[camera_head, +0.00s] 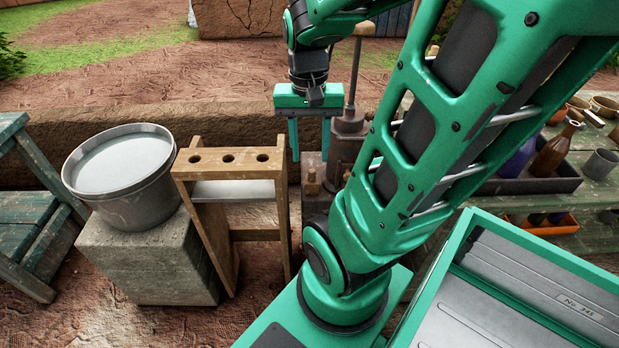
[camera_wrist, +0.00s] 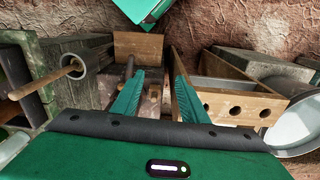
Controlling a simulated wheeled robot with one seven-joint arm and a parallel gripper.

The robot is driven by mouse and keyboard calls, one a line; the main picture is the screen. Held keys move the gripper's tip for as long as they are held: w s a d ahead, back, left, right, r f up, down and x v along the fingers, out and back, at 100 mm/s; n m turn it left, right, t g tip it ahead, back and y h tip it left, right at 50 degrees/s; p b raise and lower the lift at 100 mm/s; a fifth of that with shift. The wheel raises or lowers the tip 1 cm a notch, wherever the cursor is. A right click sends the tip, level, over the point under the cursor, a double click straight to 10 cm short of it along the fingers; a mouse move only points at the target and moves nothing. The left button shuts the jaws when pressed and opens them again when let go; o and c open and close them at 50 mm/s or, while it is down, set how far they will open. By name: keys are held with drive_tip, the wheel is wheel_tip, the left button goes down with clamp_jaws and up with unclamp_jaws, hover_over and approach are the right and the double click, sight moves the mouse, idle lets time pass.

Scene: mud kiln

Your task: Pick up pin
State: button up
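A small light wooden peg, which looks like the pin (camera_head: 312,183), stands low beside the dark metal press (camera_head: 349,135). In the wrist view a small wooden piece (camera_wrist: 155,94), probably the same pin, shows between my fingers. My gripper (camera_head: 310,157) is open and points down, with its fingers apart and nothing held. It hangs above the pin, between the wooden rack and the press. In the wrist view the fingers of my gripper (camera_wrist: 158,64) lie on either side of the small piece. I cannot tell the exact height gap.
The wooden rack (camera_head: 186,166) with three holes stands close left of my gripper. A metal bucket (camera_head: 110,205) sits on a stone block (camera_head: 140,265). The press with its upright wooden handle is close on the right. A low mud wall (camera_head: 240,128) runs behind.

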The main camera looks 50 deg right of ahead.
drive_tip(key=w+d+f+m, duration=0.4)
drive_tip(key=w+d+m, duration=0.1)
drive_tip(key=d+m, duration=0.15)
drive_tip(key=m, duration=0.8)
approach(312, 170)
drive_tip(key=shift+s+d, duration=0.15)
drive_tip(key=shift+d, duration=0.1)
wheel_tip(312, 170, down, 5)
drive_tip(key=shift+f, duration=0.25)
drive_tip(key=shift+a+f, duration=0.2)
drive_tip(key=shift+f, duration=2.45)
drive_tip(key=c, duration=1)
